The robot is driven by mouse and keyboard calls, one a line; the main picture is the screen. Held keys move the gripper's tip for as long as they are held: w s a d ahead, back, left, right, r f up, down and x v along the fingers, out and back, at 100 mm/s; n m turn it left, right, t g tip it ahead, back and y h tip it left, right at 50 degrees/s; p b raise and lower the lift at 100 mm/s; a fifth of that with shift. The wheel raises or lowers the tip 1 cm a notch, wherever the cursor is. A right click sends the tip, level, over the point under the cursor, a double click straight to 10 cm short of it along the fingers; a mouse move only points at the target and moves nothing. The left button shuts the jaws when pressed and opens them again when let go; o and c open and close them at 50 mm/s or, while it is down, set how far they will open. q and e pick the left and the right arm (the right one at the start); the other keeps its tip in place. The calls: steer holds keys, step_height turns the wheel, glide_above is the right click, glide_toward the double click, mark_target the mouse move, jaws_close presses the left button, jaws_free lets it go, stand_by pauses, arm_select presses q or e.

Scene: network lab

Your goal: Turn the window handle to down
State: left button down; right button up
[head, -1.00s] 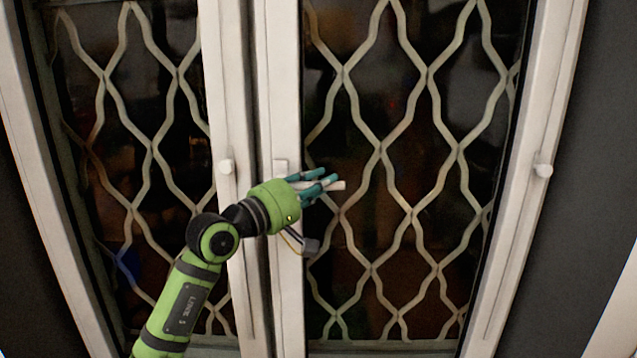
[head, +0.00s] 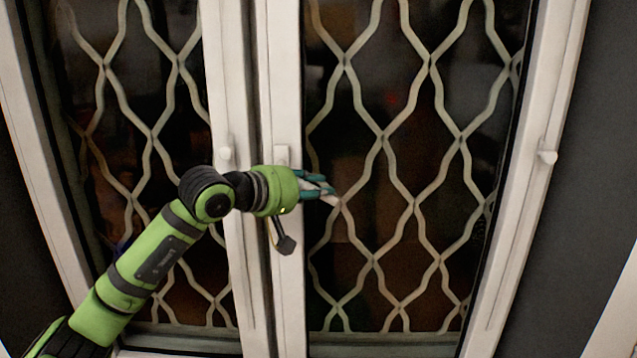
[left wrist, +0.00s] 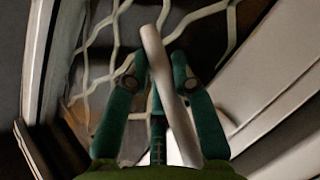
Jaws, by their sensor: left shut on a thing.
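The white window handle (head: 329,196) is on the frame of the right-hand window sash in the head view. It points right and a little downward, its tip showing past the fingers. Its mounting plate (head: 281,155) shows just above my green wrist, which hides the pivot. My left gripper (head: 324,184) is shut on the handle, with its teal fingers above and below it. In the left wrist view the handle (left wrist: 164,68) runs slantwise between the teal fingers of the gripper (left wrist: 161,62). My right gripper is not in view.
Wavy cream grilles (head: 383,136) cover the dark panes behind the handle. White knobs stand on the left sash (head: 226,154) and on the right frame (head: 547,157). A dark grey wall (head: 590,130) is at the right.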

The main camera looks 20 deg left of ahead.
arm_select(q)
steer(key=shift+s+a+f+m+g+y, duration=0.15)
steer(key=shift+a+f+m+g+y, duration=0.4)
steer(key=shift+f+m+g+y, duration=0.25)
steer(key=s+a+f+m+g+y+p, duration=0.1)
steer(key=a+f+m+g+y+p, duration=0.1)
steer(key=y, duration=0.5)
steer(key=shift+s+a+f+m+g+p, duration=0.25)
steer(key=shift+a+f+m+g+p, duration=0.25)
steer(key=shift+a+m+p, duration=0.8)
steer(key=shift+a+b, duration=0.3)
steer(key=shift+b, duration=0.15)
steer(key=c, duration=1)
jaws_free()
steer(key=shift+a+r, duration=0.1)
steer(key=shift+n, duration=0.3)
